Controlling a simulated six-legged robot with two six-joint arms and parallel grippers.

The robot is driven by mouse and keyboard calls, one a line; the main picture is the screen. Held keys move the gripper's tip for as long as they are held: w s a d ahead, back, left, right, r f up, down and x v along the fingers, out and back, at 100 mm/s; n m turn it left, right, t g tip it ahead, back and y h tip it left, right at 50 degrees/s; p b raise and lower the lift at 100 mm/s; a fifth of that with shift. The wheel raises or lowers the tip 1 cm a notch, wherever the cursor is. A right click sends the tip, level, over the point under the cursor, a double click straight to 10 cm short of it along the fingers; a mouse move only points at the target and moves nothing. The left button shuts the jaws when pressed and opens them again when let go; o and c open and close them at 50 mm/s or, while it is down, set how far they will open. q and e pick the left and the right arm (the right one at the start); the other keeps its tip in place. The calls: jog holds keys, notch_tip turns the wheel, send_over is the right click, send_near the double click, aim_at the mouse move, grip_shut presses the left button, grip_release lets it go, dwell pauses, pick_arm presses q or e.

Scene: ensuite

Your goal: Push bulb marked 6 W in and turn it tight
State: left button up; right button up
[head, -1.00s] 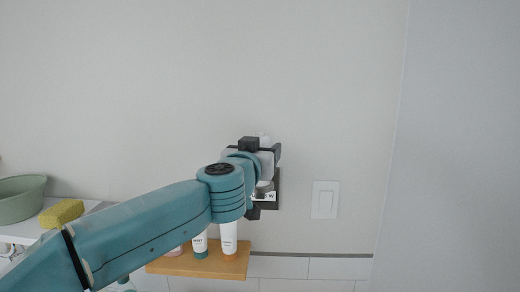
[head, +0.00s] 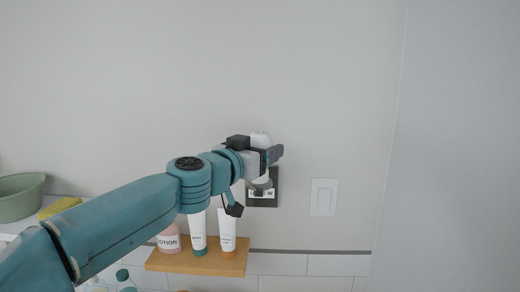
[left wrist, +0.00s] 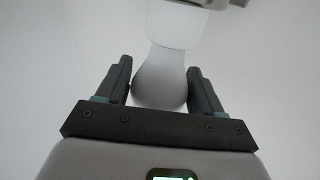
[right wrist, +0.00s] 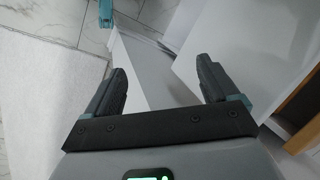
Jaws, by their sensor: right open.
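A label on the plate is partly covered; only a "W" reads clearly. My left gripper (head: 268,158) reaches in from the left around the bulb. In the left wrist view, my left gripper's fingers (left wrist: 160,78) lie against both sides of the bulb's rounded glass (left wrist: 160,92), with its white collar beyond. How deep the bulb sits in the holder is hidden. My right gripper (right wrist: 162,88) is open and empty, far from the bulb.
A white switch (head: 324,197) is on the wall right of the plate. Below, a wooden shelf (head: 190,262) holds a lotion bottle (head: 168,240) and two tubes. A green basin (head: 20,198) and yellow sponge (head: 60,207) are at left. The wall above is clear.

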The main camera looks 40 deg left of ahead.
pick_arm(q)
jog(key=o, duration=0.3)
jog(key=shift+s, duration=0.2)
jog(key=v, duration=1.6)
jog(key=shift+w+a, duration=0.1)
